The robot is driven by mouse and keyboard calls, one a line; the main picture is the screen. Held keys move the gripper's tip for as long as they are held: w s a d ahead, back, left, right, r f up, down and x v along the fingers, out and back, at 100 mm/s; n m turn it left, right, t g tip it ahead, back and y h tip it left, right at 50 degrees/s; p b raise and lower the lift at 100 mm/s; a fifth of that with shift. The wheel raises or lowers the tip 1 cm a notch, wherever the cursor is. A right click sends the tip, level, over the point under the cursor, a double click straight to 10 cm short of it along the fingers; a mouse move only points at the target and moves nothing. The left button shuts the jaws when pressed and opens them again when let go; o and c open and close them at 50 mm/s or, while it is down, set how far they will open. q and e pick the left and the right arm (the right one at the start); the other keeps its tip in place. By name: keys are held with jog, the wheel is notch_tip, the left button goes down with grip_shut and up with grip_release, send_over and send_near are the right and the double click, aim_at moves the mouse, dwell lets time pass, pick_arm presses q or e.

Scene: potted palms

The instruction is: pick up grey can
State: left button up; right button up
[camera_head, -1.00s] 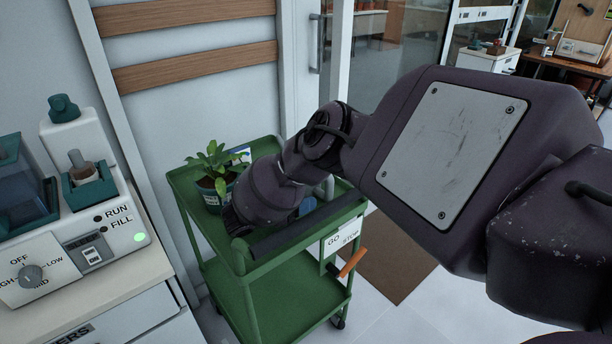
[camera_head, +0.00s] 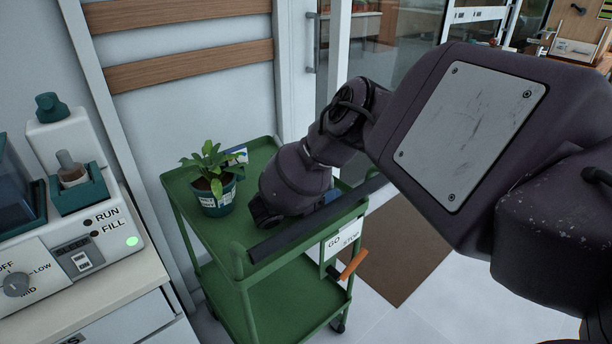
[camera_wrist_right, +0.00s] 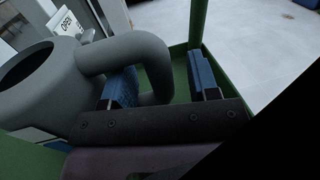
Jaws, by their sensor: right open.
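The grey can (camera_wrist_right: 45,88) fills the left of the right wrist view, with a dark round opening and a thick looped handle (camera_wrist_right: 150,55). My right gripper (camera_wrist_right: 163,72) is open, with blue finger pads. One finger is in the handle's loop and the other is beyond its outer side, so the handle's outer part lies between them. A gap shows between the handle and the right finger. In the head view my right wrist (camera_head: 295,182) is over the green cart's top tray (camera_head: 228,237) and hides the can. My left gripper is not in view.
A potted plant (camera_head: 215,190) stands on the tray, left of my wrist. The cart has a dark push bar (camera_head: 310,225) and an orange lever (camera_head: 353,264). A counter with a machine (camera_head: 75,225) is at the left. A wall is behind.

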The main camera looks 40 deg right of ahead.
jog(key=shift+c, duration=0.5)
grip_shut()
